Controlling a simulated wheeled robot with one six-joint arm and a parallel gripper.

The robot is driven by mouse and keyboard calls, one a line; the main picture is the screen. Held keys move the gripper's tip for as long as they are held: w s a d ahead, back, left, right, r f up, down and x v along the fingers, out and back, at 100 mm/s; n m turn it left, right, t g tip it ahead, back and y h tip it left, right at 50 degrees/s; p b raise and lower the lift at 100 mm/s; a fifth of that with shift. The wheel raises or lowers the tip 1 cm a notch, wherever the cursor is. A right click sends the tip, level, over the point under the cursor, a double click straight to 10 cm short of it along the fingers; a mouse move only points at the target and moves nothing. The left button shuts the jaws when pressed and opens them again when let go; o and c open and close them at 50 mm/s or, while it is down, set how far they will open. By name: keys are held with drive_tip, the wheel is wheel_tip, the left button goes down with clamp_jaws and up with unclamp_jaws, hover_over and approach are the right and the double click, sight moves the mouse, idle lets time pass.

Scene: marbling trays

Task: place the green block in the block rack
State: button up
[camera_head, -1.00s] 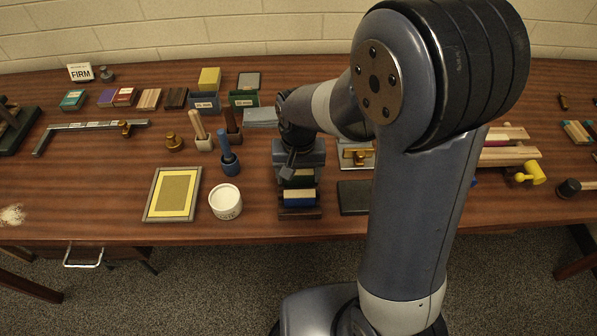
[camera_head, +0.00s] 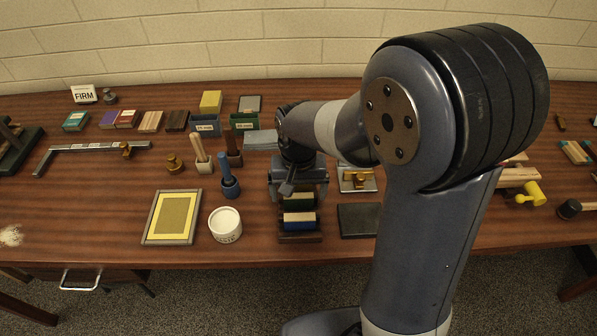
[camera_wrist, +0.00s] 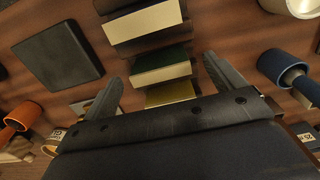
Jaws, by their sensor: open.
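The block rack (camera_head: 300,238) is a dark wooden stand near the front middle of the table. The green block (camera_head: 298,202) sits in it, behind a blue block (camera_head: 299,218). In the wrist view the green block (camera_wrist: 162,65) shows a green face and a pale side, with a yellowish block (camera_wrist: 170,93) beside it. My gripper (camera_wrist: 163,70) is open over the rack, its two fingers apart on either side of the green block in the picture. No finger visibly touches it. My gripper's body hides the rear of the rack in the head view.
A dark slab (camera_head: 359,220) lies right of the rack. A white tub (camera_head: 225,225) and a blue-handled tool (camera_head: 229,180) in a holder stand to its left. A yellow-bordered frame (camera_head: 172,217) lies farther left. Green and blue bins (camera_head: 244,121) are behind.

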sight(298, 196)
wheel_tip(298, 196, up, 10)
idle(0.3)
wheel_tip(298, 196, down, 12)
drive_tip(key=shift+r, duration=1.65)
